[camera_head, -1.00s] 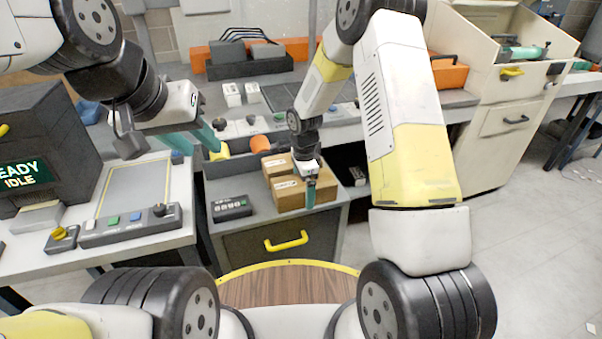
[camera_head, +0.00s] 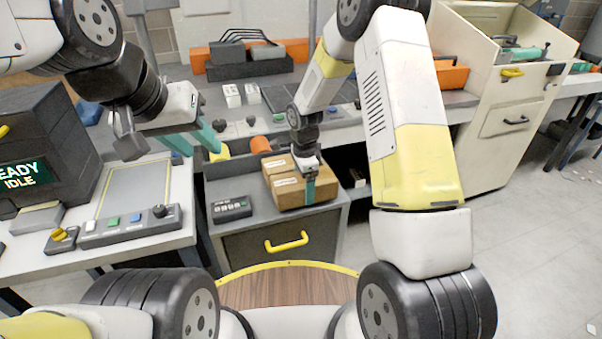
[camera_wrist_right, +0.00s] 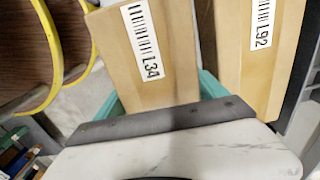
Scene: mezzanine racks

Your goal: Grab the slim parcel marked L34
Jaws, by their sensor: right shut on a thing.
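The slim parcel marked L34 (camera_wrist_right: 165,75) is a tan cardboard box with a barcode label in the right wrist view. The teal fingers of my right gripper (camera_wrist_right: 160,96) lie along its two sides, shut on it. In the head view this parcel (camera_head: 288,196) is the nearer box on the grey cabinet, with my right gripper (camera_head: 309,188) over its right part. A similar parcel marked L92 (camera_wrist_right: 247,55) stands close beside it, farther back in the head view. My left gripper (camera_head: 195,140) is open and empty, above the bench edge at the left.
A small black keypad box (camera_head: 231,208) lies left of the parcels on the cabinet top (camera_head: 235,187). A yellow drawer handle (camera_head: 286,242) sticks out below. A control panel (camera_head: 130,224) and a dark display box (camera_head: 40,150) stand at the left. A yellow-rimmed round wooden surface (camera_head: 285,287) is in front.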

